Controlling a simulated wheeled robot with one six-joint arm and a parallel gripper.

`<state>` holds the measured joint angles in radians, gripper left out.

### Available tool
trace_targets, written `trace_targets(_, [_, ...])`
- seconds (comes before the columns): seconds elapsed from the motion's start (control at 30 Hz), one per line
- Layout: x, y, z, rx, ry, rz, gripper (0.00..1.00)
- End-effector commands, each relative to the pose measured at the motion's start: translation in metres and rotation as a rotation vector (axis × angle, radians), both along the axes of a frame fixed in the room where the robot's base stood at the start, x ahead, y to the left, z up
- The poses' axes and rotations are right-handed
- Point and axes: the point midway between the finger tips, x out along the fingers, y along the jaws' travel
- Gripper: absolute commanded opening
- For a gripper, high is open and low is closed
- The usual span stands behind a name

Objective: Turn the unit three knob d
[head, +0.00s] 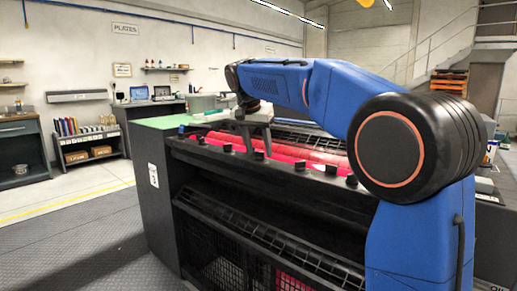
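The ink unit (160,185) is a dark machine with red rollers (320,156) inside its open top. A row of small black knobs runs along its front rail, among them one at the left (201,140), one in the middle (300,166) and one at the right (351,181). No letters on the knobs can be read, so I cannot tell which is knob d. My gripper (257,145) points down over the left half of the row, close to the knobs there. Its fingers are small and dark against the unit; whether they touch a knob is unclear.
My blue arm covers the unit's right side. A green top panel (166,122) lies at the unit's left end. The floor (85,245) at left is clear. Shelves (90,145) and a workbench (20,150) stand along the back wall.

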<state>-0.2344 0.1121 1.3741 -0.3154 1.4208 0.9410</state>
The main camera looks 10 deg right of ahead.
Motion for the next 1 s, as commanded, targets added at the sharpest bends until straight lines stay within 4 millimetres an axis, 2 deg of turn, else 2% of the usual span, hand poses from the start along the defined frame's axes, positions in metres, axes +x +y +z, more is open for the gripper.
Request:
trace_targets(0.17, [0.0,0.0,0.002,0.0,0.0,0.0,0.47])
trace_targets(0.37, [-0.006,0.005,0.021,0.0,-0.003,0.001,0.47])
trace_targets(1.0, [-0.042,0.036,0.134,0.001,-0.003,0.001,0.47])
